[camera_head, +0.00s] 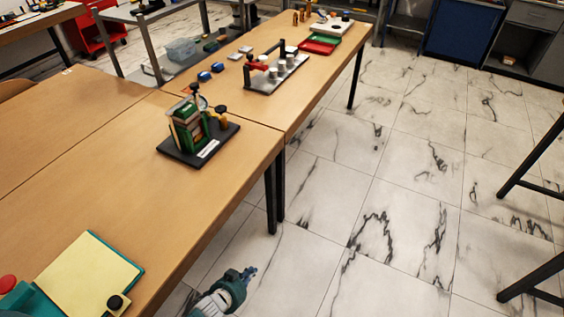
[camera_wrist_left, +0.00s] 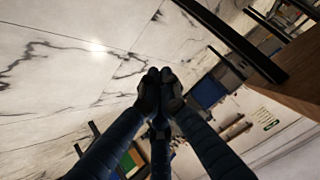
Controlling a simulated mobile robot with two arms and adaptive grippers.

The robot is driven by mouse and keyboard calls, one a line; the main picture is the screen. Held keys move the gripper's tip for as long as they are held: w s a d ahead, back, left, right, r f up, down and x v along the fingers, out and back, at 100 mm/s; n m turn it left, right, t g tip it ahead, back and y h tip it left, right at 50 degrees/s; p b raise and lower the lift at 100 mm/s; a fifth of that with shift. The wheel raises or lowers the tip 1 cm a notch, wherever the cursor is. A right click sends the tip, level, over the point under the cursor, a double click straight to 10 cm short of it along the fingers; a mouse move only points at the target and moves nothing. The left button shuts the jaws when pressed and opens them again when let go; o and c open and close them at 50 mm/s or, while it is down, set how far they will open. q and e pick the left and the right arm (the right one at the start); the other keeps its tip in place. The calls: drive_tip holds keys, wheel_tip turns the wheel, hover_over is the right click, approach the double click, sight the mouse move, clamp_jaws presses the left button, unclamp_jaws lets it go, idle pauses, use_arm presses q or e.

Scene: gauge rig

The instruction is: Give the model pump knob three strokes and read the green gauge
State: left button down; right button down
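The model pump rig, a green and tan block with small dark knobs (camera_head: 188,122), stands on a black base plate (camera_head: 187,158) with a white label, on the wooden table. A dark knob (camera_head: 221,109) sticks up at its right side. A small round dial (camera_head: 202,103) shows near its top; its reading is too small to tell. My left gripper (camera_head: 248,274) is over the floor, off the table's right edge and well apart from the rig. In the left wrist view its dark fingers meet at the tips (camera_wrist_left: 160,78) with nothing between them. My right gripper is not in view.
A yellow pad in a teal folder (camera_head: 90,275) lies at the table's near end, with a red round thing (camera_head: 8,283) beside it. Farther back are a rack with white cups (camera_head: 277,72) and red and green trays (camera_head: 320,43). The tabletop between folder and rig is clear.

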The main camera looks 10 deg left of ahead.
use_arm(q)
drive_tip(key=s+a+f+n+g+y, duration=0.1)
drive_tip(key=s+f, duration=0.4)
drive_tip(key=s, duration=0.8)
drive_tip(key=s+a+f+n+g+y, duration=0.1)
drive_tip(key=s+a+f+n+g, duration=0.1)
drive_tip(key=s, duration=1.1)
drive_tip(key=s+a+f+n+g+y, duration=0.1)
drive_tip(key=s+f+g, duration=0.4)
drive_tip(key=s, duration=0.8)
wheel_tip(320, 180, down, 3)
drive_tip(key=shift+s+a+f+n+g, duration=0.15)
drive_tip(key=shift+s+a+n+g, duration=0.2)
drive_tip(key=shift+a+n, duration=0.65)
drive_tip(key=shift+a, duration=0.15)
